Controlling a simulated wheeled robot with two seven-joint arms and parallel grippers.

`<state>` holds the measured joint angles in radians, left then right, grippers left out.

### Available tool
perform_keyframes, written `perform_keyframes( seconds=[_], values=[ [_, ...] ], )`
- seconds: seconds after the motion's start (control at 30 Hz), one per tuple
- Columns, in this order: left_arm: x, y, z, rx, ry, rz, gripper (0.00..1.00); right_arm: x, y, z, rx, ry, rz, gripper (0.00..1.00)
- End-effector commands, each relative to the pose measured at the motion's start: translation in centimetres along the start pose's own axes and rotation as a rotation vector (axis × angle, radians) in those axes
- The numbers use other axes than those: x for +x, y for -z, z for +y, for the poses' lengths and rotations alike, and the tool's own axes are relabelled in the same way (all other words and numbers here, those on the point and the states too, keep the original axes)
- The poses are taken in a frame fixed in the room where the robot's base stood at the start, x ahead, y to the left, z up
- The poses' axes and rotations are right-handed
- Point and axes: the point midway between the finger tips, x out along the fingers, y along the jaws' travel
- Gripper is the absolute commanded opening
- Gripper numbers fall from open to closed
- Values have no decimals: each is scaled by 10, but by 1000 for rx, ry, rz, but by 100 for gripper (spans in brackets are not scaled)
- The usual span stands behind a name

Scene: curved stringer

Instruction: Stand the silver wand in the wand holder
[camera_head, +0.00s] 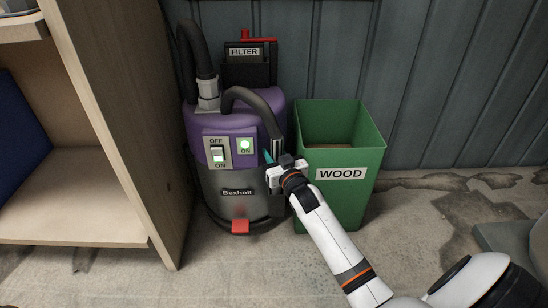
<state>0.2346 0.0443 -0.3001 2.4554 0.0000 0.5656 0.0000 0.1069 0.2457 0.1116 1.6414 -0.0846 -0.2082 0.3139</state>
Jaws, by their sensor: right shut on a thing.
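A small teal piece shows at the gripper's left edge. I cannot make out the wand holder; the gripper and arm may hide it, so I cannot tell whether the wand stands in it. My left gripper is not in view.
The vacuum (225,182) has a lit green ON light and a switch on its front. A green WOOD bin (341,196) stands close on the right. A wooden shelf unit (123,120) is on the left. A corrugated wall (440,80) closes the back.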

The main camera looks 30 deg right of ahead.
Motion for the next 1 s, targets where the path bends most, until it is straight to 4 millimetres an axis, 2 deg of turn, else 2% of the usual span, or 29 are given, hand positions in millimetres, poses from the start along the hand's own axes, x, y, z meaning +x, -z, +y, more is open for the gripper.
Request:
perform_keyframes(
  seconds=[0.23,0.27,0.3,0.67,0.77,1.0],
  values=[
    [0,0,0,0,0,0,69,0,1,0,0,0,-1,8],
    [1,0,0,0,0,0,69,0,2,0,0,0,1,34],
    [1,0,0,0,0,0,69,0,1,0,0,0,0,40],
    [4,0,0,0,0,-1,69,-3,-2,0,0,0,1,40],
    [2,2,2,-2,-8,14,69,-16,-3,0,1,0,4,40],
    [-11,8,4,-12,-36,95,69,-68,-5,0,1,1,5,40]
  ],
)
